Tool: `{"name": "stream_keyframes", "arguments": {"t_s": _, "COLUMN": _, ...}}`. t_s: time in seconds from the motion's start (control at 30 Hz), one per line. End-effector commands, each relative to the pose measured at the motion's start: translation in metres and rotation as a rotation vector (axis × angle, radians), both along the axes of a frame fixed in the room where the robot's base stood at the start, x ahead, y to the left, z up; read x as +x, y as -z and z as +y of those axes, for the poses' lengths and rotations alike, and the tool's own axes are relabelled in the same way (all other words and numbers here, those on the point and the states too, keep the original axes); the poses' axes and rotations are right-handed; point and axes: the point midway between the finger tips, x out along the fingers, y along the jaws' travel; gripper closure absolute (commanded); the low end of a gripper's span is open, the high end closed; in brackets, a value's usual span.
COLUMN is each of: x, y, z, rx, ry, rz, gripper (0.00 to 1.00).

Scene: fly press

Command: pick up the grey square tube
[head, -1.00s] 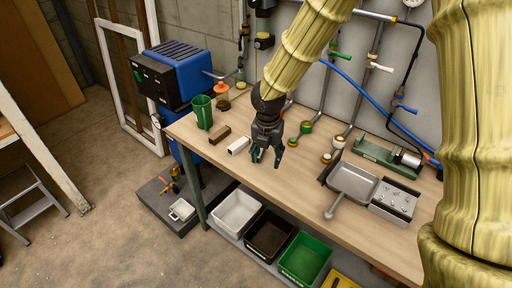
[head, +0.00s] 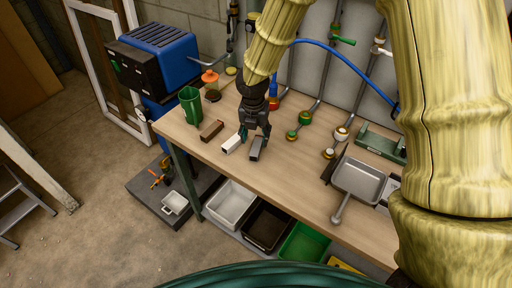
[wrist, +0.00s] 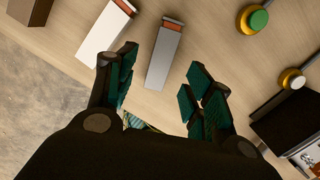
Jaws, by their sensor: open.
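The grey square tube (wrist: 164,58) lies on the wooden workbench (wrist: 215,45), and its open end shows a reddish-brown inside. In the wrist view it lies ahead of and between the fingers of my gripper (wrist: 160,82), which is open and empty. In the head view my gripper (head: 254,132) is over the bench, close to the tube (head: 256,150), and partly hides it. I cannot tell the exact height of the fingertips above it. A white square tube (head: 231,143) lies just left of it, near the left finger in the wrist view (wrist: 104,35).
A brown block (head: 211,130) and a green cup (head: 191,105) stand further left. Valve knobs (head: 304,117) line the back of the bench. A grey tray (head: 357,180) with a handle is at the right. Several bins (head: 232,203) sit below the bench edge.

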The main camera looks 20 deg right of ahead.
Motion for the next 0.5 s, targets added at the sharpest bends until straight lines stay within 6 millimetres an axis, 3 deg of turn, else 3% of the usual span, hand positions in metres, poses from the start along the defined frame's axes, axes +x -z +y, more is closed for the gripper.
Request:
{"name": "stream_keyframes", "arguments": {"t_s": 0.27, "x": 0.001, "y": 0.010, "z": -0.003, "rx": 0.000, "ry": 0.003, "rz": 0.000, "gripper": 0.48}}
{"name": "stream_keyframes", "arguments": {"t_s": 0.5, "x": 0.006, "y": 0.031, "z": -0.006, "rx": -0.001, "ry": 0.003, "rz": 0.002, "gripper": 0.48}}
